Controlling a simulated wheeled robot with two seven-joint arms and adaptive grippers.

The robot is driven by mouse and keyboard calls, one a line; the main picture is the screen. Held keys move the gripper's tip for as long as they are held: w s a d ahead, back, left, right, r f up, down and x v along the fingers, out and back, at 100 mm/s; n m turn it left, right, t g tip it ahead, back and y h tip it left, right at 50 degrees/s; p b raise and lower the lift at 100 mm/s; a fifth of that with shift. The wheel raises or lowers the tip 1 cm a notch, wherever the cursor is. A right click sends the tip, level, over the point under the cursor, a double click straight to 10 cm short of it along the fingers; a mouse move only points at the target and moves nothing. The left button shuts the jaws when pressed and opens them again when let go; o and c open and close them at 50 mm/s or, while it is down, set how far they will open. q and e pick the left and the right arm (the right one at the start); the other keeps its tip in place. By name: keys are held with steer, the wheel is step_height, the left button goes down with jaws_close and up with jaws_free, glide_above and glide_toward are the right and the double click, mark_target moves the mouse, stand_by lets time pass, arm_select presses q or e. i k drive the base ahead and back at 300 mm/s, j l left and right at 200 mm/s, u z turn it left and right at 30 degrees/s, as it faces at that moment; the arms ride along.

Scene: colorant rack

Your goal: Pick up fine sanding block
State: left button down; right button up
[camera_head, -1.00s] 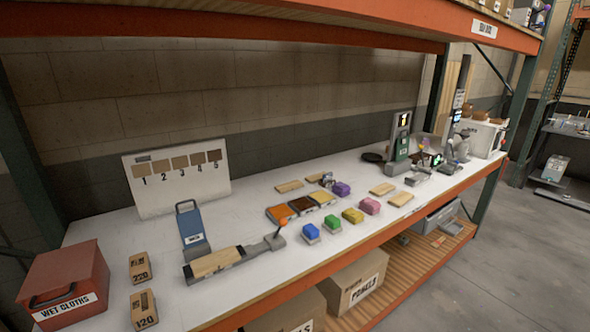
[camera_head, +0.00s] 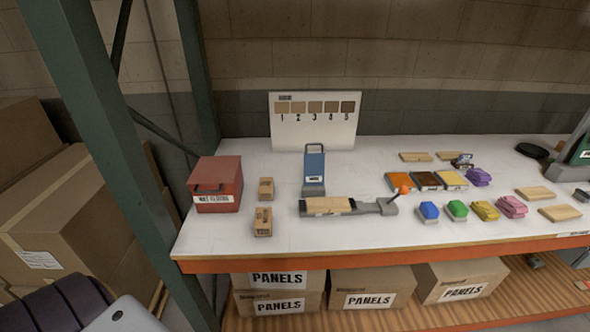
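Two small tan sanding blocks stand on the white shelf top, right of the red box. The rear block (camera_head: 266,188) carries the mark 220 in the earlier view, so it is the finer one. The front block (camera_head: 263,221) carries 120 there. Both marks are too small to read clearly now. The blocks are apart from each other, with nothing touching them. Neither of my grippers is in view; only part of what looks like my own arm shows at the bottom left.
A red wet-cloths box (camera_head: 216,185) is left of the blocks. A green rack post (camera_head: 120,150) stands at the left. Panels boxes (camera_head: 370,288) sit below.

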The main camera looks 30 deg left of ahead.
mark_target(267, 184)
steer(key=u, duration=1.25)
